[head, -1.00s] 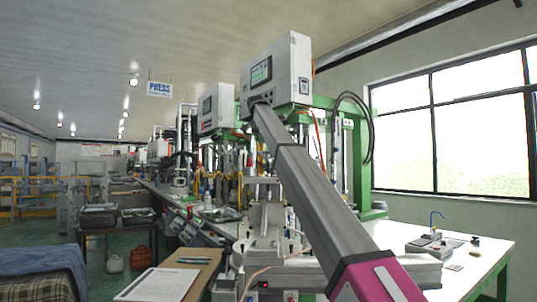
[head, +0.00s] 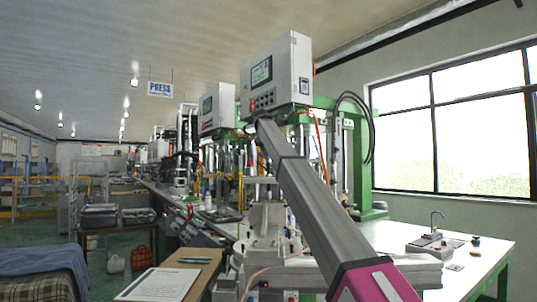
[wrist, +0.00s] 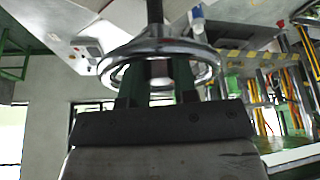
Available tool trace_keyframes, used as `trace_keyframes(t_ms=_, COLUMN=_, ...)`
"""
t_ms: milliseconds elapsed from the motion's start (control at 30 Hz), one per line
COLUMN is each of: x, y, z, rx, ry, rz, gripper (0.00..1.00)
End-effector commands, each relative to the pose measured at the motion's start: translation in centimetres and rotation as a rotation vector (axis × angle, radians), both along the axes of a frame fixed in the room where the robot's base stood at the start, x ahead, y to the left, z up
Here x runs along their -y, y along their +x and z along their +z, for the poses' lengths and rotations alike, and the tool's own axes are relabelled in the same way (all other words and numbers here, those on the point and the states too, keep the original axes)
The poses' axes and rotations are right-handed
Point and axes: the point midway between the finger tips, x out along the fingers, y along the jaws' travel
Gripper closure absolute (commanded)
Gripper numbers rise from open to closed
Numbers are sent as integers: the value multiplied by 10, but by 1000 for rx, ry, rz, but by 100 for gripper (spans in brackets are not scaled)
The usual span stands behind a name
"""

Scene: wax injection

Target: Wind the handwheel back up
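The handwheel (wrist: 209,56) is a shiny metal ring on a dark shaft, large in the upper middle of the wrist view. My gripper (wrist: 160,75) is right at it. Its two dark green fingers stand apart and reach up at the wheel, with a pale round part, perhaps the hub, showing between them. I cannot tell whether the fingers touch it. In the head view my gripper is hidden behind my own arm, just below the control box (head: 277,75) of the nearest press. The handwheel cannot be made out there.
The green press frame (head: 357,165) and hanging black hose stand right of my arm. A second control box (head: 216,108) is at its left. The white bench (head: 470,262) carries small tools. A clipboard (head: 158,284) lies at the front left.

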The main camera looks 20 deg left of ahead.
Motion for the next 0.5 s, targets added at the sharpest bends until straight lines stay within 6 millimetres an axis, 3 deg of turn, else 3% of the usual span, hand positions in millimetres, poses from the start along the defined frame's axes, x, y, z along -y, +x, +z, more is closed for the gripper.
trace_keyframes(t_ms=267, x=1, y=0, z=-1, rx=1, ry=0, rz=50, gripper=97)
trace_keyframes(t_ms=500, x=2, y=0, z=-2, rx=0, ry=-1, rz=200, gripper=97)
